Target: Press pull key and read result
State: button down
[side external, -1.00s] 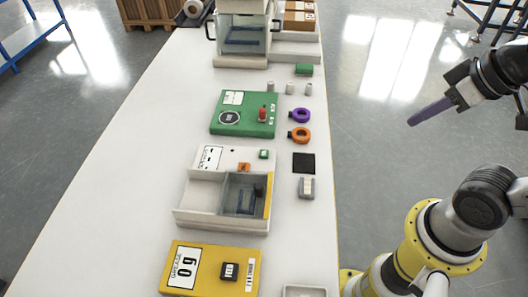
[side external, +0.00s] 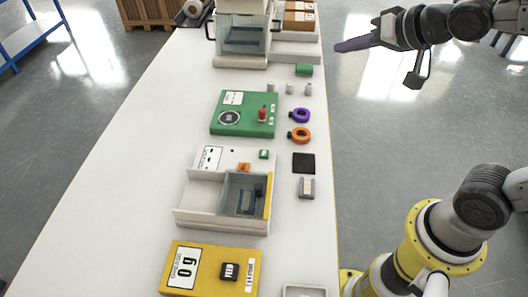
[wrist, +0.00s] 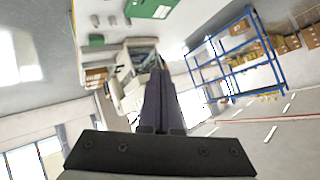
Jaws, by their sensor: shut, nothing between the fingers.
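A yellow box (side external: 210,270) sits at the near end of the white bench. Its white display (side external: 184,267) reads "0 g", with smaller print above it. A black key (side external: 229,271) with small white lettering sits right of the display; its lettering is hard to read and could be "PULL". My gripper (side external: 339,48) is shut and empty, with its dark purple fingers pointing left. It is in the air at the upper right, beyond the bench's right edge and far from the yellow box. In the wrist view the closed fingers (wrist: 157,85) show from behind.
The bench (side external: 120,170) holds a white tray unit (side external: 195,215), a green panel (side external: 228,105) with a red knob, purple and orange rings (side external: 300,136), and a clear-fronted machine (side external: 243,38) at the far end. The left side of the bench is clear.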

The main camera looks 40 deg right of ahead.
jog(key=w+a+f+y, duration=0.2)
jog(key=w+a+f, duration=0.4)
jog(key=w, duration=0.3)
jog(key=g+y, duration=0.1)
jog(key=g, duration=0.1)
send_over(268, 155)
notch_tip(268, 155, down, 13)
jog(key=shift+a+n, duration=0.1)
jog(key=shift+n, duration=0.3)
jog(key=shift+f, duration=4.4)
jog(key=shift+f, duration=0.4)
